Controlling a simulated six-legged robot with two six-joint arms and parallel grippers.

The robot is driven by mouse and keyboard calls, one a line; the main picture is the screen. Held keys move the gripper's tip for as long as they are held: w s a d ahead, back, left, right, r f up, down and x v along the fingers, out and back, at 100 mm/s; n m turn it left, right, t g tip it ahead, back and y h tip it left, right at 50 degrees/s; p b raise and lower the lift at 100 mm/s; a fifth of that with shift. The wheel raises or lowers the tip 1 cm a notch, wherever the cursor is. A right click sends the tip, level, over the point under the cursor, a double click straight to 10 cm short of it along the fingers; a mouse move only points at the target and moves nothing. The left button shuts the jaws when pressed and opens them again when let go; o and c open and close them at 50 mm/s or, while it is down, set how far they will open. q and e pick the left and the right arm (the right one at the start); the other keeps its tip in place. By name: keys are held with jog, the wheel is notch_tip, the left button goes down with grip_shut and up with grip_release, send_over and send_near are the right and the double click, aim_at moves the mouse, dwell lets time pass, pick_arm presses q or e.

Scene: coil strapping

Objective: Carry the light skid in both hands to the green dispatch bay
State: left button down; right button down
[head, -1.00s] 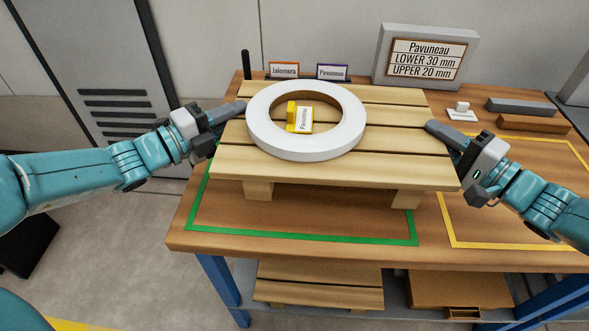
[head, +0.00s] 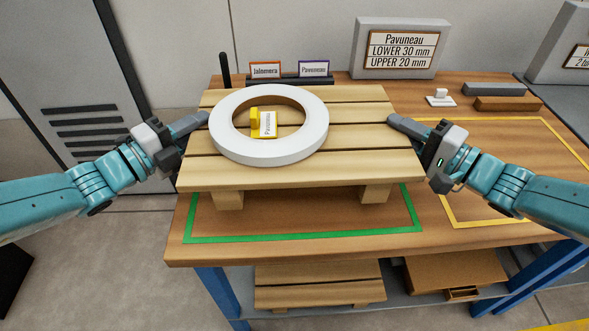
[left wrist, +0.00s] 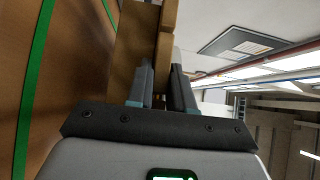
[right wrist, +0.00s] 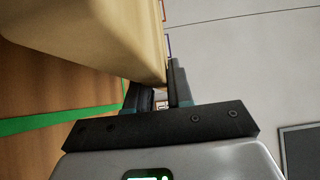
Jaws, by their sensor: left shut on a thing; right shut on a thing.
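The light wooden skid (head: 340,165) is held level above the table, over the green-outlined bay (head: 300,236). A white coil ring (head: 270,158) lies flat on its slats, with a yellow tag holder and Pavuneau card (head: 264,124) inside the ring. My left gripper (head: 192,125) is shut on the skid's left edge, and my right gripper (head: 405,128) is shut on its right edge. In the left wrist view the fingers (left wrist: 163,85) close on the skid's board. In the right wrist view the skid (right wrist: 100,35) partly hides the fingers. The far part of the green outline is hidden by the skid.
A yellow-outlined bay (head: 447,208) lies to the right. Two name cards, Jalomera (head: 265,69) and Pavuneau (head: 313,69), stand at the back, beside a grey sign (head: 358,65). Grey (head: 493,89) and brown (head: 508,104) bars lie back right. Another skid (head: 320,284) sits on the lower shelf.

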pick_arm(q)
jog(key=shift+r, duration=0.25)
pick_arm(e)
jog(key=shift+d+r, duration=0.15)
jog(key=shift+d, duration=0.1)
pick_arm(q)
jog(key=shift+d+f, duration=0.1)
jog(key=shift+f, duration=0.05)
